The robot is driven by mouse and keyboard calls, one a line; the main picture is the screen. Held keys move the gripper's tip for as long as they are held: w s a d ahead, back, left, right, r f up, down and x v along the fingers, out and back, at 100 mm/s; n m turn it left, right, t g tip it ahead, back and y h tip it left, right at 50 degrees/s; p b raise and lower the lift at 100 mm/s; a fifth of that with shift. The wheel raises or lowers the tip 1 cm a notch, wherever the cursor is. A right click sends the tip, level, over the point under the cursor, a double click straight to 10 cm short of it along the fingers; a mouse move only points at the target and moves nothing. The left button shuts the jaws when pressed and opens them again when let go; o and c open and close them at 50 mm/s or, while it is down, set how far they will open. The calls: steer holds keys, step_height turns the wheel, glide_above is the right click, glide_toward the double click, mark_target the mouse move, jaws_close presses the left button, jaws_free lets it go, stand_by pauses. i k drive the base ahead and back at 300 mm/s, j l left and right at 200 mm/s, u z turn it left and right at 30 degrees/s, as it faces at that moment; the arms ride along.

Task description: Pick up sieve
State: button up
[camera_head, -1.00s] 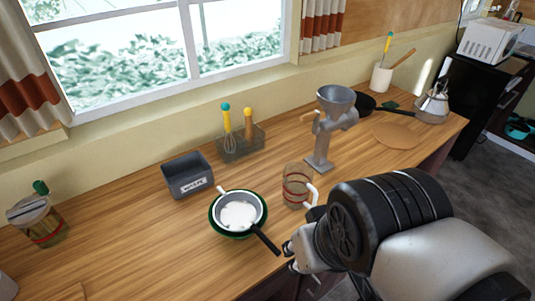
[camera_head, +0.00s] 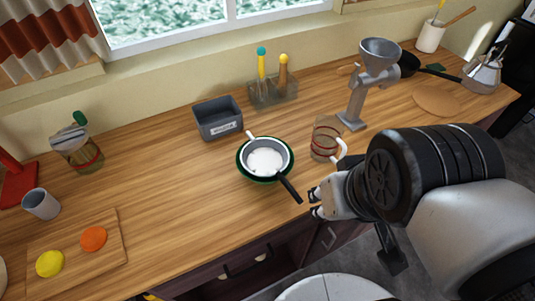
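The sieve (camera_head: 266,159) sits on or in a dark green-rimmed bowl (camera_head: 242,172) on the wooden counter. Its round grey rim and whitish inside face up. Its black handle (camera_head: 290,189) points toward the counter's front edge, and a small white tab sticks out at the back left. My gripper (camera_head: 314,203) is just right of the handle's end, near the counter's front edge. Its fingertips look a little apart with nothing between them. I cannot tell whether they touch the handle. My arm hides part of the counter on the right.
A glass mug with red bands (camera_head: 325,140) stands close behind my gripper. A metal grinder (camera_head: 369,85), a dark grey box (camera_head: 218,118) and a utensil rack (camera_head: 272,92) stand behind. A cutting board (camera_head: 75,270) with fruit slices lies front left. The counter left of the sieve is clear.

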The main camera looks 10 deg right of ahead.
mark_target(262, 157)
steer(key=j+z, duration=0.3)
steer(key=j, duration=0.25)
steer(key=k+j+z, duration=0.1)
steer(key=j+z, duration=0.15)
steer(key=j, duration=0.25)
steer(key=k+j+z, duration=0.15)
steer(key=j+z, duration=0.15)
steer(key=j, duration=0.2)
